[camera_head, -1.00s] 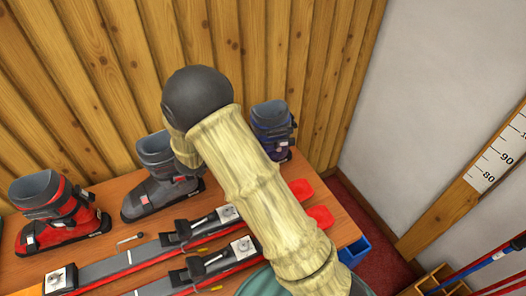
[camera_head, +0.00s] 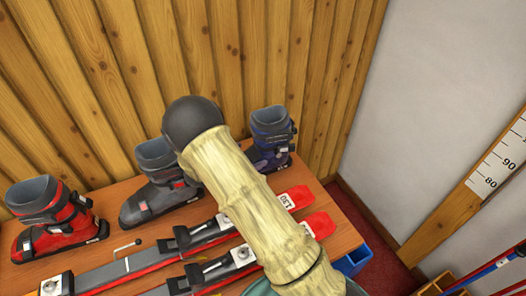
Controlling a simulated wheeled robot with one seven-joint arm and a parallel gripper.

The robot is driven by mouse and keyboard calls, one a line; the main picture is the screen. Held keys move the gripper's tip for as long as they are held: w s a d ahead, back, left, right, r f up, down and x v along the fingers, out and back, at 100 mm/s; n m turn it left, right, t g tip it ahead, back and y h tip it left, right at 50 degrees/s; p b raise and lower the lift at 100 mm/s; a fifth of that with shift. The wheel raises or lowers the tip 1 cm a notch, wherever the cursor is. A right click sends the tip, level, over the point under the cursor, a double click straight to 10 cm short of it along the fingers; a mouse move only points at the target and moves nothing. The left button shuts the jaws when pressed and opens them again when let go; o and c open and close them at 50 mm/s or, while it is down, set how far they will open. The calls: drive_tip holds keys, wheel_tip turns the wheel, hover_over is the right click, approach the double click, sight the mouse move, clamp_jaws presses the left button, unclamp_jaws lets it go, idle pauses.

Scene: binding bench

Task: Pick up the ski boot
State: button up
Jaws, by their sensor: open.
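Three ski boots stand in a row on the wooden bench (camera_head: 112,193) against the plank wall. The red boot (camera_head: 55,222) is at the left, the grey boot (camera_head: 155,186) is in the middle, and the blue boot (camera_head: 270,140) is at the right. All three are upright. The pictures do not show which one is meant. My arm, pale and bamboo-like with a dark round joint, rises from the bottom and passes in front of the gap between the grey and blue boots. It covers the grey boot's right edge. My gripper is not seen, so its position relative to the boots cannot be told.
A pair of red-tipped skis (camera_head: 315,226) with bindings lies across the front of the bench, partly behind my arm. A small metal tool (camera_head: 127,246) lies behind them. A blue bin (camera_head: 354,262) is beside the bench's right end. A white wall with a height scale (camera_head: 495,168) is at the right.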

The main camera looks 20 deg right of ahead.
sight(257, 150)
drive_tip(key=shift+w+d+f, duration=0.2)
drive_tip(key=shift+w+d, duration=0.05)
drive_tip(key=shift+d, duration=0.1)
drive_tip(key=x, duration=0.5)
drive_tip(key=shift+d+r, duration=0.15)
drive_tip(key=shift+c, duration=0.2)
drive_tip(key=c, duration=1.1)
drive_tip(key=shift+w+r, duration=0.1)
drive_tip(key=shift+r, duration=0.05)
drive_tip(key=shift+c, duration=1)
